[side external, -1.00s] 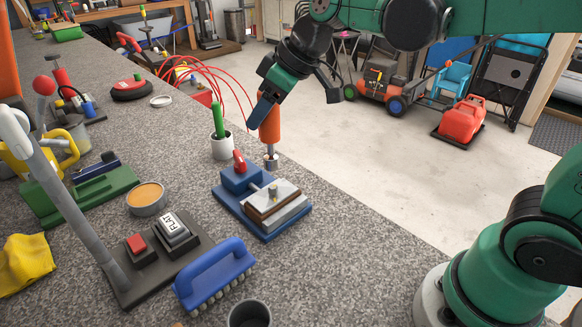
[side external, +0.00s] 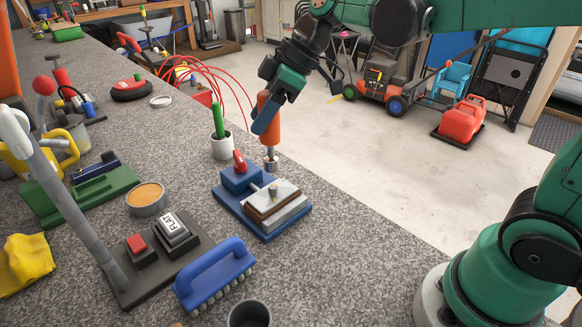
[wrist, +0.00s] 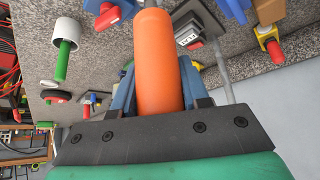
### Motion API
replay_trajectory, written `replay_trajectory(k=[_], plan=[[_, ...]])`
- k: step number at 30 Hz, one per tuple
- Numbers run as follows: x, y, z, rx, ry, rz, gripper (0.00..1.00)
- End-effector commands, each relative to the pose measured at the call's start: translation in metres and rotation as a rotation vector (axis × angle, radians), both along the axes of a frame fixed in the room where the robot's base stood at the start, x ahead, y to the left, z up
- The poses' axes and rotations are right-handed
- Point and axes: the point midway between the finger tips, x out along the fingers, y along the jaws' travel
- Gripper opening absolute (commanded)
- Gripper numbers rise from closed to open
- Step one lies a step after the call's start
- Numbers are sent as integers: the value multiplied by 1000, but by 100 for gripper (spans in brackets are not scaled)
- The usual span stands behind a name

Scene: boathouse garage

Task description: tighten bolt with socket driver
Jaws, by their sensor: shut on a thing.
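The socket driver has an orange handle (side external: 270,132) and a metal socket end (side external: 271,158). It stands nearly upright at the worktop's right edge, behind the vise. My gripper (side external: 266,116) is shut on the orange handle. In the wrist view the handle (wrist: 158,60) lies between my two blue fingers (wrist: 158,92). I cannot tell whether the socket end is clear of the worktop. The bolt (side external: 273,189) stands up from the metal and brown block clamped in the blue vise (side external: 240,181), in front of the driver and apart from it.
A white cup with a green-handled tool (side external: 221,145) stands just left of the driver. A blue brush (side external: 215,273), a box marked FLAT (side external: 174,231), a tin (side external: 146,198) and a dark cup (side external: 249,315) lie nearer. The worktop right of the vise is clear.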

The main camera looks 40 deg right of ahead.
Motion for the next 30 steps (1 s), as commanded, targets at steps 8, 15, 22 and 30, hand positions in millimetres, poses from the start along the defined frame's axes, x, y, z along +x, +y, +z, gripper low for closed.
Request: replay_trajectory(k=[8,15,22,30], plan=[[-2,1,0,2,0,302,0],[-2,1,0,1,0,314,0],[-4,1,0,1,1,595,0],[-5,2,0,1,0,660,0]])
